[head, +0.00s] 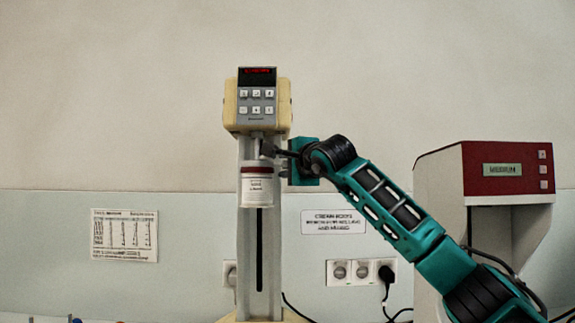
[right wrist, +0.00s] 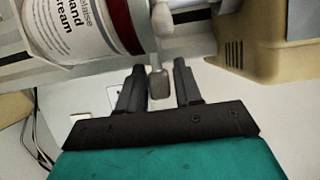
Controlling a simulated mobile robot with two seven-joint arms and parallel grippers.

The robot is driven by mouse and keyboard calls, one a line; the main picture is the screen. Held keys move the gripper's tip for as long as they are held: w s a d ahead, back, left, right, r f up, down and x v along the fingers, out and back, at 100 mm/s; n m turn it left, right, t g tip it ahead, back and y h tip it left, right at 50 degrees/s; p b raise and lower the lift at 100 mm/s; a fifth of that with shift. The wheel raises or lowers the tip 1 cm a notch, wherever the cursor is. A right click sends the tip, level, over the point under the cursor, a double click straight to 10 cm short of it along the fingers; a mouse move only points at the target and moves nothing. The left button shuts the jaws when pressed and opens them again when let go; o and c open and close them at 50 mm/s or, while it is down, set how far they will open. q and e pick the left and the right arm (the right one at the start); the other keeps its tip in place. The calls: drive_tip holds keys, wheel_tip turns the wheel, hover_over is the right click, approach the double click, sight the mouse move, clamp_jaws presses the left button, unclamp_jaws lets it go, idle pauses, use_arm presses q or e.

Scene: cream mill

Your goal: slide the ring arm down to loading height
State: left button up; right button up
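The mixing machine (head: 258,105) has a cream head with buttons and a red display on a grey column. A white jar (head: 257,190) with a dark red band hangs high on the column, just below the head; its hand cream label shows in the right wrist view (right wrist: 70,30). I cannot clearly make out the ring arm around it. A grey lever (right wrist: 158,84) sticks out beside the jar. My right gripper (right wrist: 158,78) is open, its two fingers on either side of the lever with gaps showing. In the head view this gripper (head: 268,150) is at the jar's upper right. My left gripper is out of view.
A slot (head: 259,250) runs down the column below the jar, with clear room there. A red and white machine (head: 490,190) stands at the right, behind my right arm. Sockets (head: 361,272) with cables and a wall chart (head: 124,235) are behind.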

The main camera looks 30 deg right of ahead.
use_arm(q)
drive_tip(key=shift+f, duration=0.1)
use_arm(e)
drive_tip(key=shift+o, duration=1)
drive_tip(key=shift+s, duration=0.1)
drive_tip(key=shift+s, duration=0.3)
use_arm(q)
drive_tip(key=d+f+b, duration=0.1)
drive_tip(key=b, duration=0.1)
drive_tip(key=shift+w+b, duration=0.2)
drive_tip(key=shift+b, duration=0.1)
use_arm(e)
drive_tip(key=s+a, duration=0.2)
drive_tip(key=s, duration=1)
